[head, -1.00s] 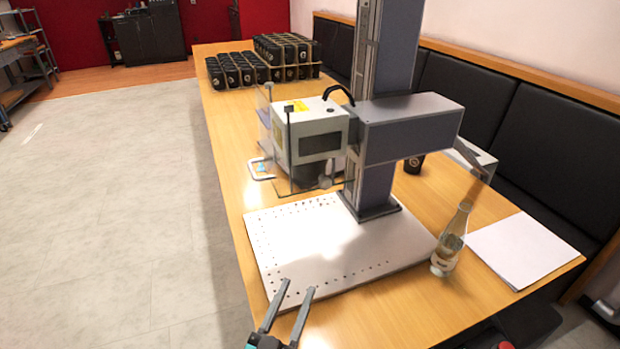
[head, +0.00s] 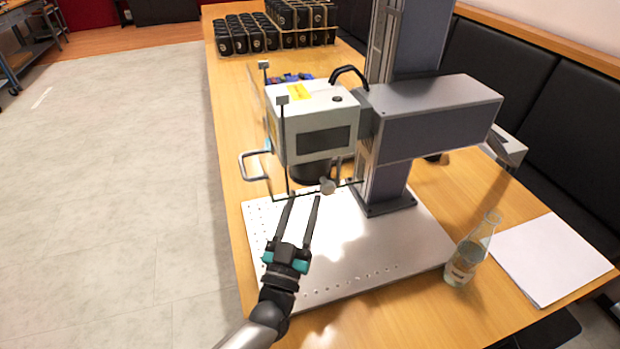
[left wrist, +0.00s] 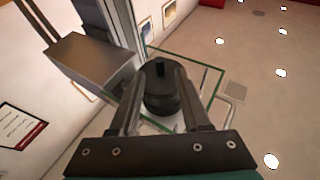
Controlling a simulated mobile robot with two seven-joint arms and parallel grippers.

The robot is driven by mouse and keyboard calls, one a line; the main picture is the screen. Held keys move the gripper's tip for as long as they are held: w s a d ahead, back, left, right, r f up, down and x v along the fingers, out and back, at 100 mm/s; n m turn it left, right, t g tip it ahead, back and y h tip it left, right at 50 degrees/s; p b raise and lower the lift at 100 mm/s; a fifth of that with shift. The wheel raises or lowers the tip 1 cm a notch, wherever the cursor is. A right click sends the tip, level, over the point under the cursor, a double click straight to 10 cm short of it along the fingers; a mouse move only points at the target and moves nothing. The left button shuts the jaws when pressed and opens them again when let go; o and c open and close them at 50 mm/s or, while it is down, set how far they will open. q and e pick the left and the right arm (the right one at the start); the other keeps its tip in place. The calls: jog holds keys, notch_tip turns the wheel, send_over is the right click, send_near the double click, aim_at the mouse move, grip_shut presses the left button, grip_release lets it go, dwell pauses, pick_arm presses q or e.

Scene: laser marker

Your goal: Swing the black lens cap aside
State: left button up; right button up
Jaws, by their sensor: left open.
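The black lens cap (left wrist: 160,98) is a dark round piece with a small knob, seen from below in the left wrist view. In the head view, the black cylinder (head: 309,173) under the white marker head (head: 312,120) is partly hidden by the clear guard. My left gripper (head: 304,197) is open, its two fingers pointing up and forward just below the marker head. In the left wrist view the fingers flank the cap in the picture; I cannot tell whether they touch it. My right gripper is not in view.
A clear guard with a metal handle (head: 252,165) surrounds the marker head. The grey column (head: 385,185) stands behind on the perforated base plate (head: 400,245). Black cups (head: 240,38) stand at the back.

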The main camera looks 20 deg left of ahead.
pick_arm(q)
jog(key=x, duration=0.6)
grip_shut()
dwell(0.3)
dwell(1.1)
